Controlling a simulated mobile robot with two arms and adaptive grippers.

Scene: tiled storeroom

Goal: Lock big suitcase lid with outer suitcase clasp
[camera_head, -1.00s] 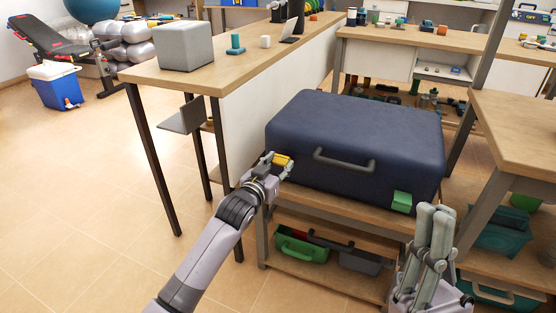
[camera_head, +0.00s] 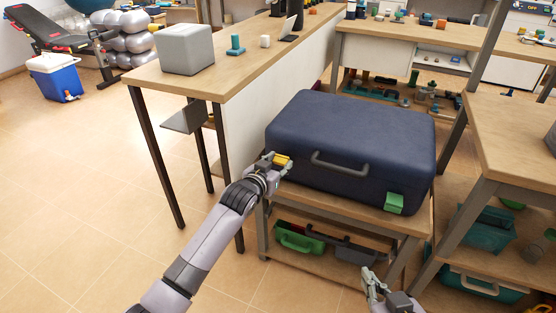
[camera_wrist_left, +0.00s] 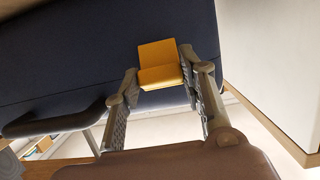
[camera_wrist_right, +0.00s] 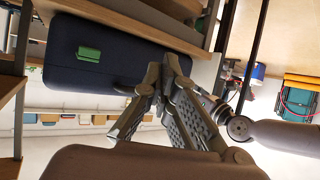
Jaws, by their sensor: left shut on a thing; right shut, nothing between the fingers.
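The big dark blue suitcase (camera_head: 350,135) lies closed on a low wooden stand, its grey handle (camera_head: 340,165) facing me. A yellow clasp (camera_head: 281,160) is on its left front and a green clasp (camera_head: 394,203) on its right front. My left gripper (camera_head: 268,165) is at the yellow clasp; in the left wrist view its fingers stand on both sides of the yellow clasp (camera_wrist_left: 160,75) and are shut on it. My right gripper (camera_head: 373,283) is shut and empty, below and in front of the green clasp, which also shows in the right wrist view (camera_wrist_right: 89,54).
The stand's lower shelf holds a green toolbox (camera_head: 300,239) and a grey one. A wooden table (camera_head: 515,125) stands close on the right, with teal crates (camera_head: 490,229) below. Open floor lies to the left.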

